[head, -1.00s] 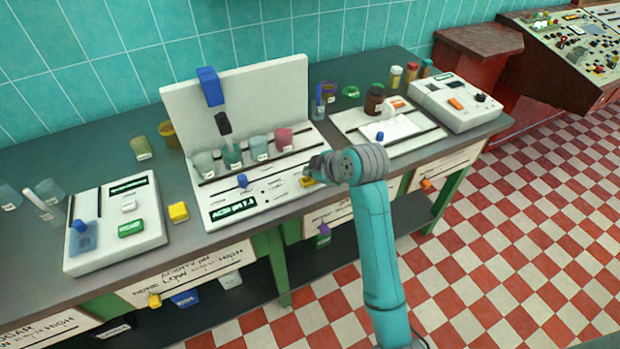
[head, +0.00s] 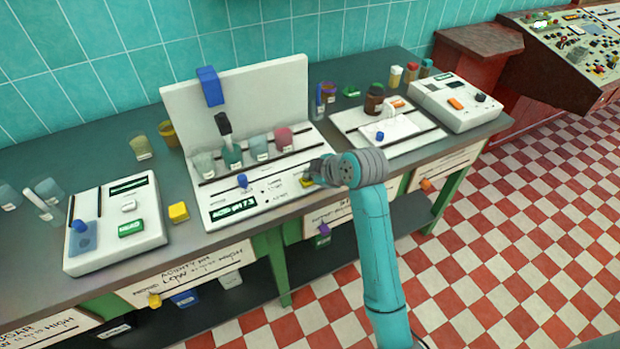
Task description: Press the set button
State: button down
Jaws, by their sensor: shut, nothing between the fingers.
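The white test station (head: 245,85) stands on the bench with a tall back panel and a sloped front panel. A small yellow button (head: 306,183) shows at the right end of the front panel, partly hidden by my gripper (head: 314,171). I cannot read a "set" label on it. My gripper is shut and empty, with its tip at the yellow button; I cannot tell whether it touches or presses it. A blue knob (head: 242,181) and a lit green display (head: 233,209) are on the same panel, to the left.
Several beakers, including a pink one (head: 284,138), stand on the station behind the front panel. A yellow block (head: 179,212) and a white device with a green button (head: 131,228) are to the left. A scale (head: 410,135) and brown jar (head: 374,101) are to the right.

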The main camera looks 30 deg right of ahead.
aim_at(311, 181)
jog(key=shift+f, duration=0.3)
jog(key=shift+r, duration=0.1)
dwell(0.4)
jog(key=shift+r, duration=0.8)
jog(key=shift+r, duration=0.1)
jog(key=shift+r, duration=2.45)
